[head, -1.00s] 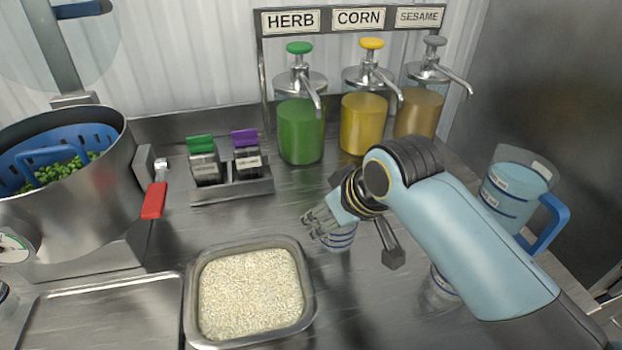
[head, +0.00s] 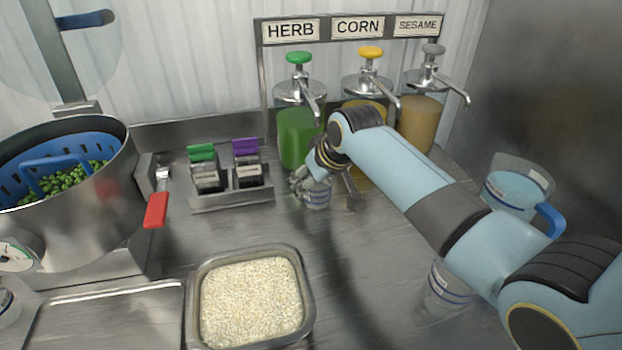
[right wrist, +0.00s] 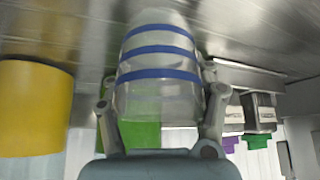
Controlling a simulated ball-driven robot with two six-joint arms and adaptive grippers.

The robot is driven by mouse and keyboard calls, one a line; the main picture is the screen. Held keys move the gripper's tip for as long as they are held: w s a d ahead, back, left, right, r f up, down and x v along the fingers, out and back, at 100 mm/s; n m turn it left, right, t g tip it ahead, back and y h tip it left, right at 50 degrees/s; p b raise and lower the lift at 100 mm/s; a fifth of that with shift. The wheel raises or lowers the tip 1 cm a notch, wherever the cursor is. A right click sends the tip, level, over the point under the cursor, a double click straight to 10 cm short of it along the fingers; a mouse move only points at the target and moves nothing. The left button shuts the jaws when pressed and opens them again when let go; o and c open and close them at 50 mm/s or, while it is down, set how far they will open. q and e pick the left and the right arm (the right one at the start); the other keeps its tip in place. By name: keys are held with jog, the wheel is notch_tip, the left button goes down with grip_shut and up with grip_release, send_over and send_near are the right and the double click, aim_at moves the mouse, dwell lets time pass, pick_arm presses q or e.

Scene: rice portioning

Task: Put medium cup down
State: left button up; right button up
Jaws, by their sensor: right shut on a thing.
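The medium cup (head: 318,197), clear with blue bands, is in front of the herb dispenser (head: 297,138). My right gripper (head: 303,184) is shut on it. In the right wrist view the cup (right wrist: 158,75) sits between the two fingers (right wrist: 160,105), with three blue bands showing. The cup looks upright and close to the counter; I cannot tell whether its base touches. The fingers and wrist hide part of it in the head view. My left gripper is not in view.
Another clear banded cup (head: 447,283) stands at the right, partly behind my arm, near a jug with a blue handle (head: 549,222). A rice tray (head: 309,290) is at the front. A seasoning rack (head: 232,199) is left of the cup. Counter between tray and cup is clear.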

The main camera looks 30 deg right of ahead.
jog(key=shift+f, duration=0.1)
jog(key=o, duration=1.1)
jog(key=shift+o, duration=0.2)
jog(key=shift+s+r, duration=0.2)
jog(key=shift+r, duration=0.15)
jog(key=v, duration=1.1)
jog(key=shift+r, duration=0.2)
